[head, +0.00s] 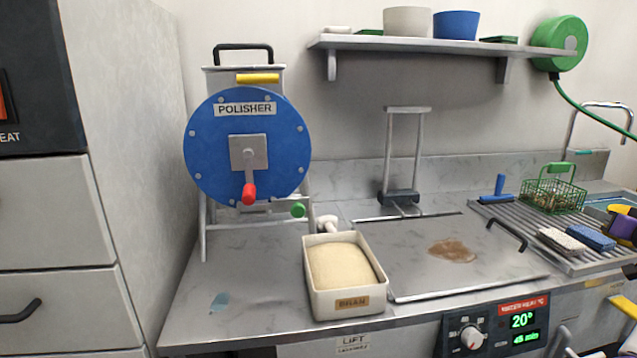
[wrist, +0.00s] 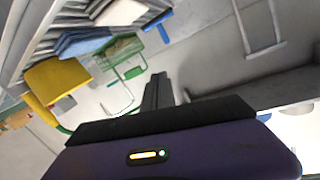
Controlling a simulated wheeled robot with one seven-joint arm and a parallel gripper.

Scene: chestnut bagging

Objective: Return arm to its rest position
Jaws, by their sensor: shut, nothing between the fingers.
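My gripper (wrist: 157,92) shows in the wrist view as dark fingers pressed together in front of its purple housing, with nothing between them. It is clear of the green wire basket (wrist: 122,72), which lies beyond the fingertips in that view. In the head view the basket (head: 554,194) stands on the ribbed drainboard and has brown contents. A purple piece at the right edge of the head view may be part of my gripper; I cannot tell. Most of my arm is out of view.
A blue polisher (head: 247,146) stands left on the counter, with a bran box (head: 345,307) before it. A dark handle (head: 507,234) rises from a stained lid. A shelf (head: 425,44) hangs above.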

